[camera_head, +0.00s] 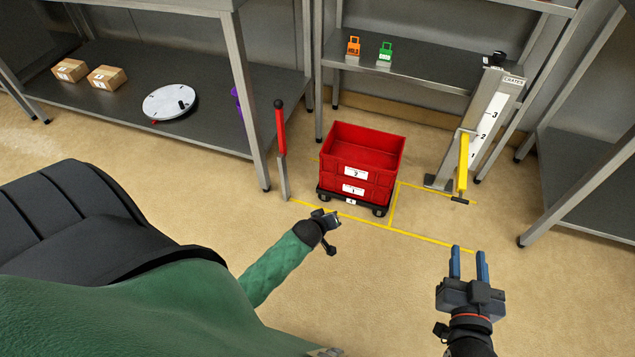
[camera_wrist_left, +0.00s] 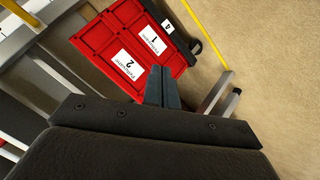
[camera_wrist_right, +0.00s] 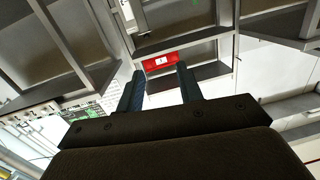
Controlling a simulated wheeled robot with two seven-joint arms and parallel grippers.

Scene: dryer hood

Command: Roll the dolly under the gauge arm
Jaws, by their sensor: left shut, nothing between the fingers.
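The black dolly (camera_head: 350,203), labelled 4, stands on the floor with stacked red crates (camera_head: 362,160) on it, labelled 2 and 1. The gauge is a grey post (camera_head: 490,120) marked CRATES, with a 1 to 3 scale. Its yellow arm (camera_head: 463,165) is right of the dolly, apart from it. My left gripper (camera_head: 332,219) is just in front of the dolly. In the left wrist view its fingers (camera_wrist_left: 163,72) are together and empty, and the crates (camera_wrist_left: 128,45) show beyond them. My right gripper (camera_head: 468,252) is open and empty, front right; its fingers are apart in the right wrist view (camera_wrist_right: 158,78).
Yellow lines (camera_head: 420,237) mark the floor around the dolly and gauge. A post with a red handle (camera_head: 281,130) stands left of the crates. Metal shelving (camera_head: 225,105) lies behind and left, more at right (camera_head: 590,190). Floor between dolly and gauge looks clear.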

